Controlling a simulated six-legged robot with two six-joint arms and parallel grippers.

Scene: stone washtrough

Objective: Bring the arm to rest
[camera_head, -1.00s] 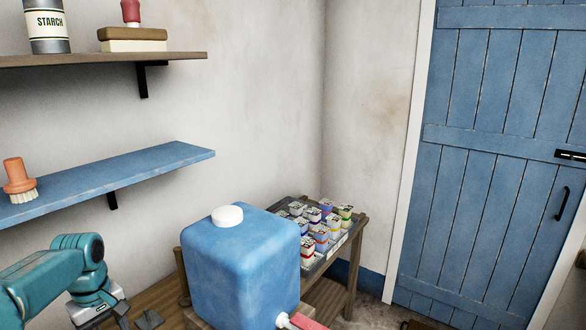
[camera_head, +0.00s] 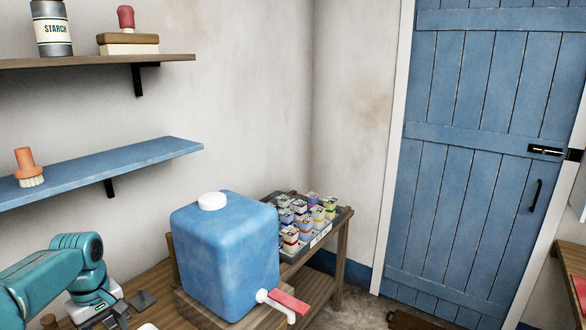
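My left arm comes in at the lower left, teal, bent downward at the wrist. Its gripper (camera_head: 104,318) is over the wooden bench (camera_head: 152,278), partly cut off by the bottom edge, and its fingers are too hidden to tell open from shut. I see nothing held in it. My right gripper is not in view.
A blue water tank (camera_head: 222,255) with a white cap and red-handled tap stands right of my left arm. A tray of small tins (camera_head: 318,240) is behind it. A blue shelf (camera_head: 110,170) with a brush (camera_head: 27,168) hangs above. A blue door (camera_head: 470,150) is at right.

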